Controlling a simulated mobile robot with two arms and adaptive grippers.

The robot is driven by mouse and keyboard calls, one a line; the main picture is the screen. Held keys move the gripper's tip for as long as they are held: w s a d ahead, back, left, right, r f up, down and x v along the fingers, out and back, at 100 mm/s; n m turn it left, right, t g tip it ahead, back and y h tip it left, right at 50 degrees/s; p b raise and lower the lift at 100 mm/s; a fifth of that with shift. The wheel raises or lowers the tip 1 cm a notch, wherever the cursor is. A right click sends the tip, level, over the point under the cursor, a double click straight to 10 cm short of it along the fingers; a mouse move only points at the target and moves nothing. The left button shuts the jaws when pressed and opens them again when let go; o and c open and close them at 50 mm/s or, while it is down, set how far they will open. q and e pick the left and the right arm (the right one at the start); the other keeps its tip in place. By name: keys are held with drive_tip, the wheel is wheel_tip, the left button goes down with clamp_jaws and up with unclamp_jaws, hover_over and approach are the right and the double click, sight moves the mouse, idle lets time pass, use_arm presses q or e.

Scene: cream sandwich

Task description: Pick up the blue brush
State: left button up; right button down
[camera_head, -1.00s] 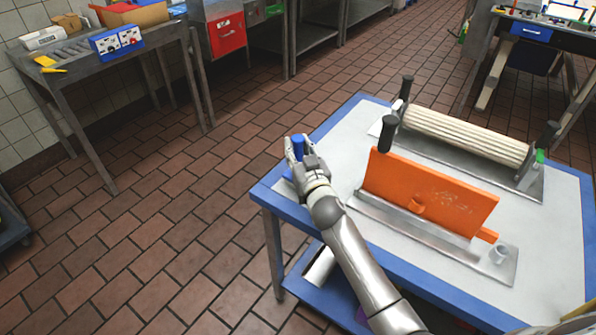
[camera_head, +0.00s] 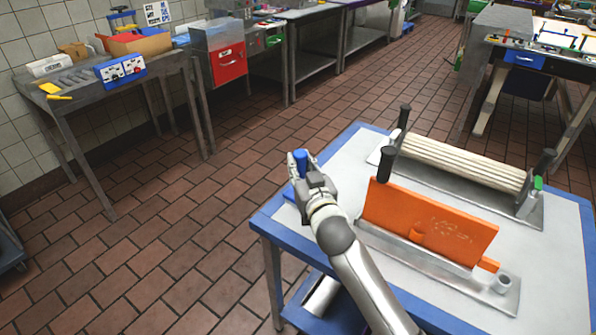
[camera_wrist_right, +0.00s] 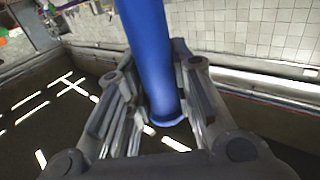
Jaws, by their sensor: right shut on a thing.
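The blue brush (camera_head: 301,161) shows in the head view as a short blue piece between the fingers of my right gripper (camera_head: 307,172). My right gripper is shut on it, above the left corner of the blue-edged table. In the right wrist view the brush's blue handle (camera_wrist_right: 147,50) runs up between the two fingers (camera_wrist_right: 150,112) and out of the top of the picture. The rest of the brush is out of view there. My left gripper is not in view.
The blue-edged table (camera_head: 283,218) carries an orange panel (camera_head: 425,222) on a metal base and a ribbed roller (camera_head: 465,150) with black handles. A side table (camera_head: 55,108) with a blue box (camera_head: 122,70) stands at the left. Tiled floor lies between.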

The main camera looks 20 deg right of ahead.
drive_tip(key=s+a+r, duration=0.1)
drive_tip(key=s+r, duration=0.5)
drive_tip(key=s, duration=0.4)
drive_tip(key=shift+s, duration=0.4)
drive_tip(key=shift+a, duration=0.1)
